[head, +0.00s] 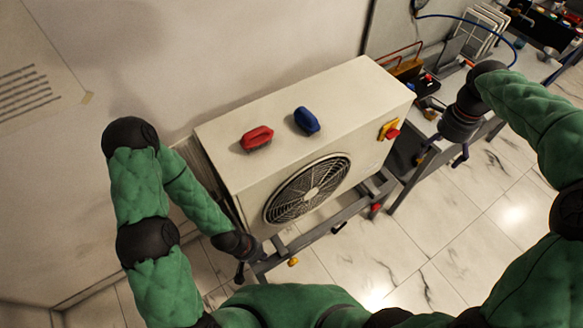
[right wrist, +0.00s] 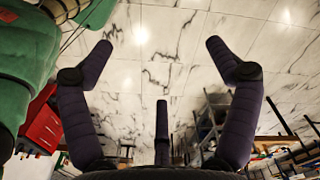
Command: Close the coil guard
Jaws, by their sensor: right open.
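A white outdoor fan unit (head: 300,130) stands on a grey metal stand (head: 325,228), with a round dark fan grille (head: 308,190) on its front. A thin grey edge that looks like the coil guard (head: 207,165) runs down the unit's left end. My left arm hides much of it, and I cannot tell how far it stands open. My left gripper (head: 243,271) is low at the unit's lower left corner, mostly hidden. My right gripper (head: 460,157) is to the right of the unit, clear of it. In the right wrist view its fingers (right wrist: 160,45) are spread and empty.
A red brush-like item (head: 257,138) and a blue one (head: 306,121) lie on the unit's top. A yellow and red switch (head: 389,130) is on its front right. A workbench with tools (head: 425,85) stands behind right.

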